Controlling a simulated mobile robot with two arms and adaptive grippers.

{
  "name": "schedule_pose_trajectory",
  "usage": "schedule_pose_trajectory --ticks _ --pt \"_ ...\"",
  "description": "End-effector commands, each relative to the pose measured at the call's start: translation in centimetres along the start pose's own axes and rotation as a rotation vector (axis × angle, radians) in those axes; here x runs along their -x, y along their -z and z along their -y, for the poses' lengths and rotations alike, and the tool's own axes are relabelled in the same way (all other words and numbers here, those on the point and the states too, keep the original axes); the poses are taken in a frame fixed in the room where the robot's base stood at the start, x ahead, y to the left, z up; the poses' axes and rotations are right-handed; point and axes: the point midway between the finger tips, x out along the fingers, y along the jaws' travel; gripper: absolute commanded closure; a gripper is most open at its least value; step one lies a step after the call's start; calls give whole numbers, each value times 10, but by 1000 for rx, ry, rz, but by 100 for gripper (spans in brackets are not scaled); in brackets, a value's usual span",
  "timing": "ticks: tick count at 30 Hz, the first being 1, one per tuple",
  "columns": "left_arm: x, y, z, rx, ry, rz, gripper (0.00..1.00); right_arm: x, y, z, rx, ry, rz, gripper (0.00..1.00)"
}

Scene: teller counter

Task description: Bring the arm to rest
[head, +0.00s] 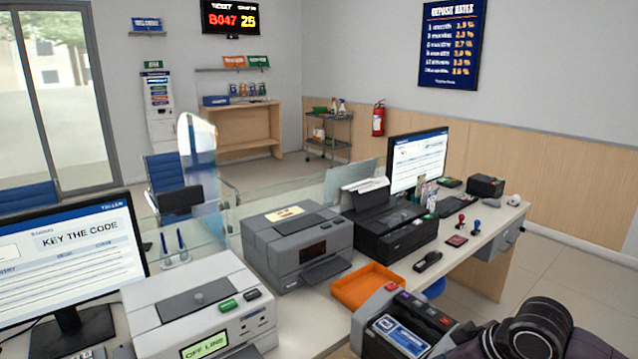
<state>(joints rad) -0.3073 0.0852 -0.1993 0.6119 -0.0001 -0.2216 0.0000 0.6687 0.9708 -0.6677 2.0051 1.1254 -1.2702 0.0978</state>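A dark link of my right arm (535,332) shows at the bottom right corner of the head view, in front of the counter. Its gripper is not in view. My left arm and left gripper do not show. No object is seen held. The teller counter (318,308) runs from the lower left to the right.
On the counter are a white machine reading OFF LINE (205,305), a grey machine (295,245), a black printer (390,225), an orange tray (368,284), a card terminal (400,325), stamps and two monitors. Free floor (570,265) lies right of the counter.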

Motion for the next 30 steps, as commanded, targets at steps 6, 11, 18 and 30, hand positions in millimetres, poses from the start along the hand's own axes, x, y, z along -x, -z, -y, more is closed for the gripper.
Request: schedule_pose_trajectory --ticks 6,11,18,30 --pt "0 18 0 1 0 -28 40 -18 -10 24 25 17 6 40" --pt "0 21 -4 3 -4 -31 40 -31 -19 44 40 27 7 40" --pt "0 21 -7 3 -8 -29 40 -53 -39 82 47 39 3 40" --pt "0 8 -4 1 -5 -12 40 -71 -122 152 -131 -29 34 40"
